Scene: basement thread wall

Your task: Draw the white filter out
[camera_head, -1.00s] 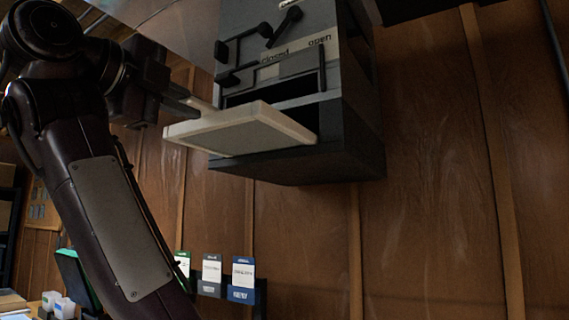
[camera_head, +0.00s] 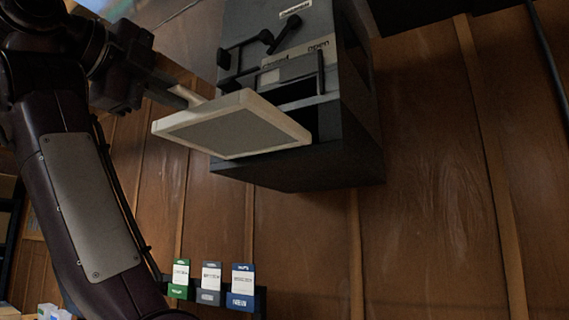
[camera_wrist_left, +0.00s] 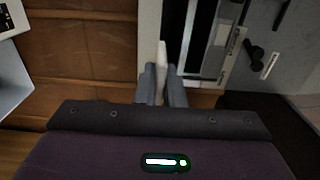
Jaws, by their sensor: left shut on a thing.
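The white filter (camera_head: 232,130) is a flat panel with a pale frame and a grey face. In the head view it juts, tilted, from the front of the grey housing (camera_head: 345,150), across its dark slot (camera_head: 303,117). I cannot tell whether its far edge is still inside the slot. My left gripper (camera_head: 190,97) is shut on the filter's pale handle at the left side. In the left wrist view the fingers (camera_wrist_left: 161,75) clasp this handle (camera_wrist_left: 161,55), and the filter's pale frame (camera_wrist_left: 149,25) runs beside it. My right gripper is not in view.
The housing has a black lever (camera_head: 287,30) and a label reading closed and open. It hangs on a wood-panelled wall (camera_head: 435,200). Green, grey and blue packets (camera_head: 242,285) stand on a holder below. The space under the filter looks clear.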

